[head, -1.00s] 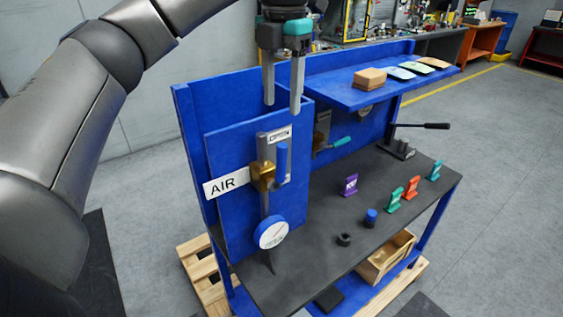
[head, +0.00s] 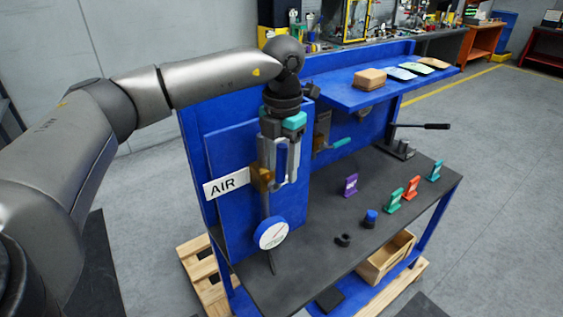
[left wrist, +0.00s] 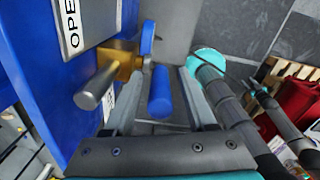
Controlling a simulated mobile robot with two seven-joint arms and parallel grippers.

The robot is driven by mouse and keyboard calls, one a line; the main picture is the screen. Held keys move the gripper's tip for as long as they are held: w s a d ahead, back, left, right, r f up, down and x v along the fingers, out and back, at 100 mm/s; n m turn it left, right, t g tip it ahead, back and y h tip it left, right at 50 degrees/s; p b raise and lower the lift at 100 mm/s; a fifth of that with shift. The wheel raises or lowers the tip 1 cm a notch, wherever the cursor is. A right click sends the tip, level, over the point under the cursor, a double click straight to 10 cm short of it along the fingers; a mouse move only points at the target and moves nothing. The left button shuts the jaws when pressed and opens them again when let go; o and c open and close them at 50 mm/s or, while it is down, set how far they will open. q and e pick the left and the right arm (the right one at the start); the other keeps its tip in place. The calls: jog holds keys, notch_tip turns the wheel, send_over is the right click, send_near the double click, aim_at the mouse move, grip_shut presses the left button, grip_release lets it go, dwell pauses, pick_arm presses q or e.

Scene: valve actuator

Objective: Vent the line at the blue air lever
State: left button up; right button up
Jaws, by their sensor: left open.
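The blue air lever (head: 281,158) stands upright on the blue panel, beside the brass valve body (head: 262,180) and the AIR sign (head: 226,184). My left gripper (head: 280,182) hangs in front of it with its fingers pointing down, one on either side of the lever. In the left wrist view the blue lever (left wrist: 160,92) lies between the open fingers (left wrist: 160,118), with visible gaps. The brass valve (left wrist: 118,60) is to its left there. The gauge (head: 272,233) is below the valve. My right gripper is not in view.
A plate with OPEN lettering (left wrist: 82,22) is close by the left finger. A teal-handled lever (head: 335,144) is right of the panel. Colored tags (head: 394,201) and a blue-topped piece (head: 370,217) stand on the dark bench top (head: 310,262). A blue shelf (head: 340,92) overhangs behind.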

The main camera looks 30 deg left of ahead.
pick_arm(q)
jog(key=shift+c, duration=0.2)
grip_shut()
dwell(0.3)
dwell(1.0)
